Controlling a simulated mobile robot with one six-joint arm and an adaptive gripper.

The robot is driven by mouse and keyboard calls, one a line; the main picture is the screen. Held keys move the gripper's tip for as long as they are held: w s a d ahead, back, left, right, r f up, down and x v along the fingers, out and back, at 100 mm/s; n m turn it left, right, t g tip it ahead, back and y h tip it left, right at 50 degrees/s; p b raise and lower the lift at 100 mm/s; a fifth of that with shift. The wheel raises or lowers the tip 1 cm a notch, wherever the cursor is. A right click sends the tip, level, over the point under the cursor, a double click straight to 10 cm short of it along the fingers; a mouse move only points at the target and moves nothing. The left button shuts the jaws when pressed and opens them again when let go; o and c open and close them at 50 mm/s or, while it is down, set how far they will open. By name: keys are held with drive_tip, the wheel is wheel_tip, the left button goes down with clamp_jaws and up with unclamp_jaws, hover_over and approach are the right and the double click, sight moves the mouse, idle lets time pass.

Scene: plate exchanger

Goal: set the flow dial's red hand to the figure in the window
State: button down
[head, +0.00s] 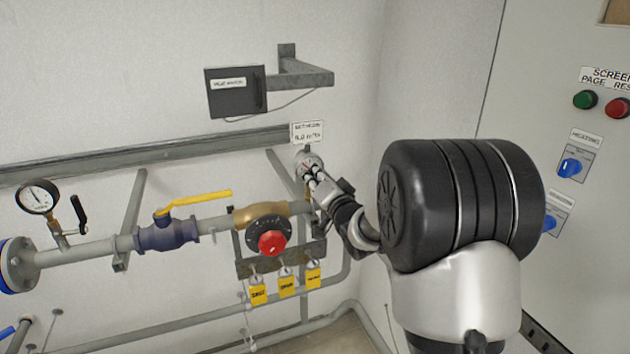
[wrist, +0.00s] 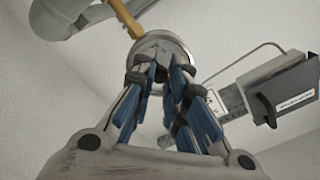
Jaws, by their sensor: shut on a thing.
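The flow dial (head: 308,160) is a small round pale gauge on the pipe at the right, below a small white sign. My gripper (head: 314,176) is at its face. In the wrist view the dial (wrist: 163,42) shows as a round metal-rimmed body just beyond my fingertips (wrist: 170,75). The fingers are closed in on something at the dial's middle, which they cover. The red hand and its reading cannot be made out. A dark box (head: 235,92) with a pale label and a handle hangs on a bracket above; it also shows in the wrist view (wrist: 285,88). No figure is readable on it.
The white sign (head: 307,131) has small print. Left of the dial are a red knob (head: 271,242), a yellow lever (head: 195,202) and a pressure gauge (head: 38,197). Yellow tags (head: 286,285) hang below. A panel (head: 580,130) with buttons and blue switches stands right of my arm.

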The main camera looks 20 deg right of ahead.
drive_tip(key=m, duration=0.4)
drive_tip(key=shift+m, duration=2.2)
drive_tip(key=c, duration=1.6)
unclamp_jaws()
drive_tip(key=shift+o, duration=0.2)
drive_tip(key=s, duration=1.2)
